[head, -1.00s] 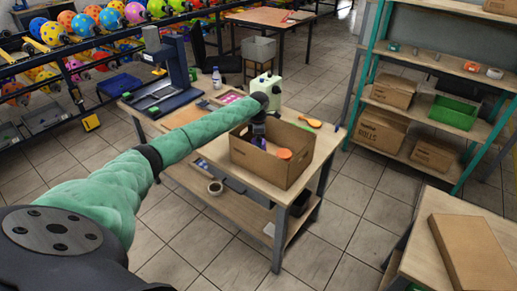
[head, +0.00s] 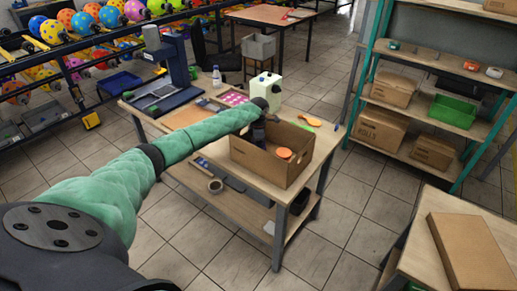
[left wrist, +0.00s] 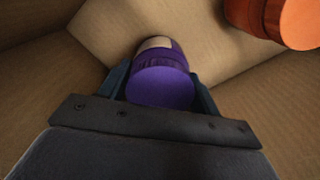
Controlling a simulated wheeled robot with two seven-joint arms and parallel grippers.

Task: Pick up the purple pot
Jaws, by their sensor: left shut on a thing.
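The purple pot (left wrist: 160,86) is in the left wrist view, between the two dark fingers of my left gripper (left wrist: 160,90). The gripper is shut on it. The cardboard walls and floor of a box surround them in that view. In the head view, my left gripper (head: 258,130) reaches down into the open cardboard box (head: 262,168) on the wooden table, and the purple pot is hidden there. An orange pot (left wrist: 275,18) stands in the same box, apart from the purple one; it also shows in the head view (head: 284,153). My right gripper is not in view.
A green-framed shelf (head: 400,115) with boxes stands at right. A flat carton (head: 470,250) lies at lower right.

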